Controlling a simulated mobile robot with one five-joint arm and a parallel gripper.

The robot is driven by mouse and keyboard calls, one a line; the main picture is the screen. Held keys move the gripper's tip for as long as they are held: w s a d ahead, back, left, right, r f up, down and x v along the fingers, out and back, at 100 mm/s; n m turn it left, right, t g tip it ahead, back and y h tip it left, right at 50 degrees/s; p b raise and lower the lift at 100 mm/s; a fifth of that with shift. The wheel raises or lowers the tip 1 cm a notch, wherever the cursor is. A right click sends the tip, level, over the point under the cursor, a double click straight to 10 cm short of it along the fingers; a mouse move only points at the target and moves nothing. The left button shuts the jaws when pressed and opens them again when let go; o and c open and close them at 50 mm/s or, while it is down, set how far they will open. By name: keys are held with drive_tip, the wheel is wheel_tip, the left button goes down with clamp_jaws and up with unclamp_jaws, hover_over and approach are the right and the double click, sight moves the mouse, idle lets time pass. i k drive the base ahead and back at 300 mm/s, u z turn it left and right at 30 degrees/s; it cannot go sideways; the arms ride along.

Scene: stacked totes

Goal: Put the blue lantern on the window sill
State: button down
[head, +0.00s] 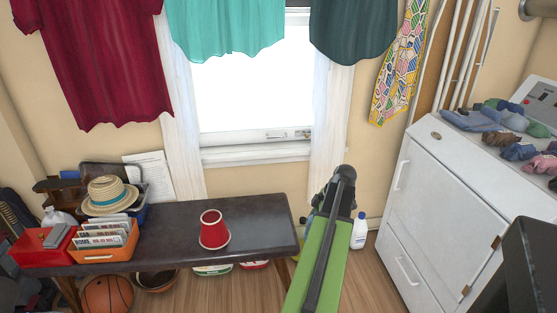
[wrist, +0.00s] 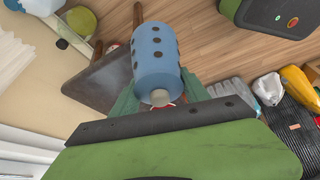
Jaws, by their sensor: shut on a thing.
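The blue lantern (wrist: 156,58), a blue cylinder with rows of dark round holes and a pale knob, is in the wrist view. My gripper (wrist: 160,100) is shut on it at the knob end, with teal fingers showing on both sides. In the head view my green arm reaches up from the bottom right of centre and hides most of the gripper; I cannot make out the lantern there. The white window sill (head: 256,153) runs below the bright window, beyond my arm and to its left. The visible part of the sill is bare.
A dark bench (head: 168,222) stands below the window with a red cup (head: 214,231), an orange file box (head: 104,244) and a straw hat (head: 108,195). Shirts hang over the window top. A white cabinet (head: 440,205) stands right; a white bottle (head: 359,232) is on the floor.

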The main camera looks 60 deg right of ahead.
sight(227, 152)
drive_tip(key=u, duration=0.45)
drive_tip(key=k, duration=0.2)
drive_tip(key=z, duration=1.15)
drive_tip(key=i, duration=1.65)
drive_tip(key=z, duration=0.05)
